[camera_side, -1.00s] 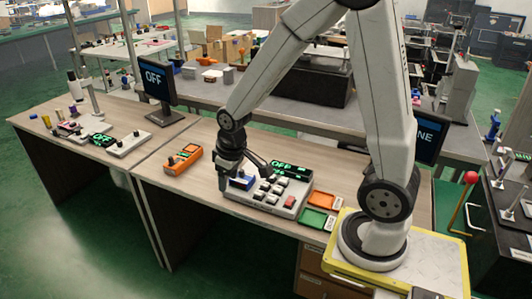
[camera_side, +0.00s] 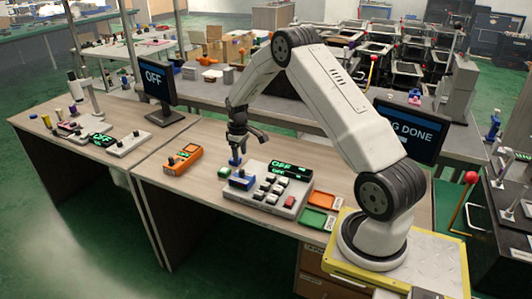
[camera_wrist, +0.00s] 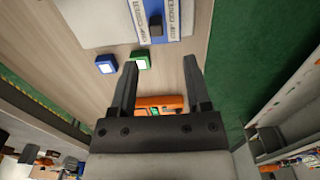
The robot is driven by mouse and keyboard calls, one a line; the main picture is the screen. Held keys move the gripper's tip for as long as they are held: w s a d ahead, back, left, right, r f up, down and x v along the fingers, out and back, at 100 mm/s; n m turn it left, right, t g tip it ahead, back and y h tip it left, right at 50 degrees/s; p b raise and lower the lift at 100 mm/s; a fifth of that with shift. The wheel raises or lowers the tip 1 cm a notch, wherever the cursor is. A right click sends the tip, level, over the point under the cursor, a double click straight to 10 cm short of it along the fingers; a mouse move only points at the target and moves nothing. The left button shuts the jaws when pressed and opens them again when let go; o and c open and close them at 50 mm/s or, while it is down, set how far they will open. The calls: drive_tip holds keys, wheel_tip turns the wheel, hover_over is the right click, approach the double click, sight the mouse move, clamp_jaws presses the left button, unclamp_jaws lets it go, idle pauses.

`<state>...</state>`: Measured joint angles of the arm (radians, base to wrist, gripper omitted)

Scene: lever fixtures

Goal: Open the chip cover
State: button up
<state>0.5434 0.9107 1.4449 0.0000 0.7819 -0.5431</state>
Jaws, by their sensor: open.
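A blue part marked CHIP COVER (camera_wrist: 155,20), with a small dark knob on it, is at the top of the wrist view. In the side view a low blue block (camera_side: 242,181) sits on the left of the pale device (camera_side: 272,190). A second, upright blue piece (camera_side: 236,160) stands just behind it; I cannot tell whether it is the cover's raised lid. My gripper (camera_side: 238,147) is above this upright piece. In the wrist view my gripper (camera_wrist: 160,63) has its two fingers apart with nothing held between them.
An orange device (camera_side: 182,160) lies to the left. Green and orange trays (camera_side: 320,207) are to the right of the pale device. A blue square (camera_wrist: 107,63) and a green square (camera_wrist: 141,60) show in the wrist view. Monitors stand behind; the right one (camera_side: 408,130) reads "DONE".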

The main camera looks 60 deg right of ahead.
sight(242, 170)
drive_tip(key=shift+d+f, duration=0.15)
drive_tip(key=shift+d, duration=0.15)
drive_tip(key=shift+f, duration=0.1)
drive_tip(key=shift+f, duration=3.8)
clamp_jaws()
